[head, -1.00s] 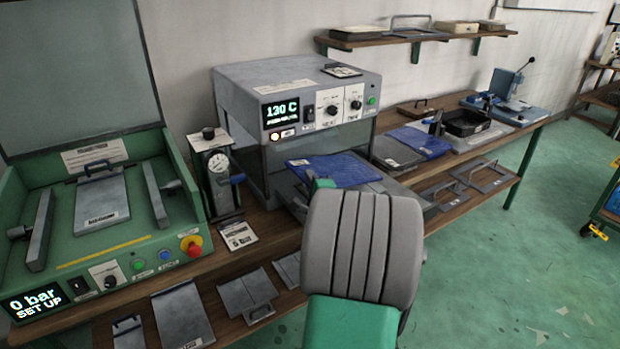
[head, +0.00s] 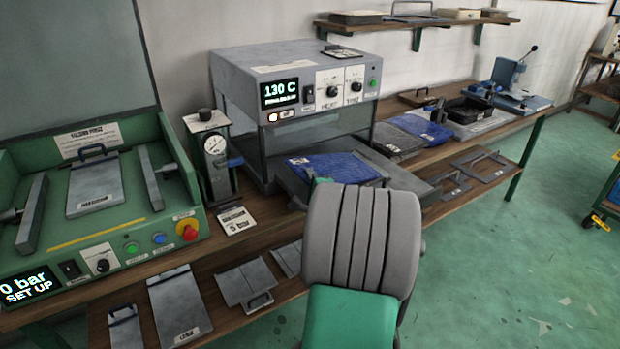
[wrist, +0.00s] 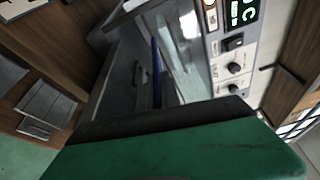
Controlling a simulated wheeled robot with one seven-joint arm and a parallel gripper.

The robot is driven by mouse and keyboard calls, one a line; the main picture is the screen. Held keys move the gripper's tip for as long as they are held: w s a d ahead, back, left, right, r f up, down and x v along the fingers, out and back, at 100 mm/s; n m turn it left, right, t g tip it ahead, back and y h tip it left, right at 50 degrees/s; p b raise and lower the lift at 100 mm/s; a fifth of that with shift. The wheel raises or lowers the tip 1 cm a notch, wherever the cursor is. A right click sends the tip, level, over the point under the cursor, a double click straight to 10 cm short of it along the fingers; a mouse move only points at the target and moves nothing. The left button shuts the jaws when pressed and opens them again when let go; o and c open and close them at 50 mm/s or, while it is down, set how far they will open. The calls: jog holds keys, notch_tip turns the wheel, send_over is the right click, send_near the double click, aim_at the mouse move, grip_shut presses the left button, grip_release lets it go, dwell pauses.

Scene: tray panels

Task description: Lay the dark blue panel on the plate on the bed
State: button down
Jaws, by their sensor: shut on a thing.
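The dark blue panel (head: 340,167), with a small white label, lies roughly level at the front of the grey heating unit, over its pulled-out grey bed (head: 408,183). In the wrist view it shows as a thin blue edge (wrist: 157,72). I cannot tell whether the panel touches the bed. A grey plate with a handle (head: 95,190) lies inside the open green press (head: 190,215) at left.
The grey heating unit (head: 240,95) reads 130 C. A gauge stand (head: 214,165) stands between it and the press. Another blue panel (head: 428,130) and a grey one (head: 397,142) lie on the bench at right. The lower shelf (head: 225,255) holds several grey plates.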

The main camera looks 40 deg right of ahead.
jog(key=shift+f+b, duration=0.3)
jog(key=shift+f, duration=0.05)
dwell(0.5)
jog(key=c, duration=1.5)
grip_release()
jog(key=v, duration=0.7)
jog(key=shift+s+a, duration=0.2)
jog(key=shift+s, duration=0.15)
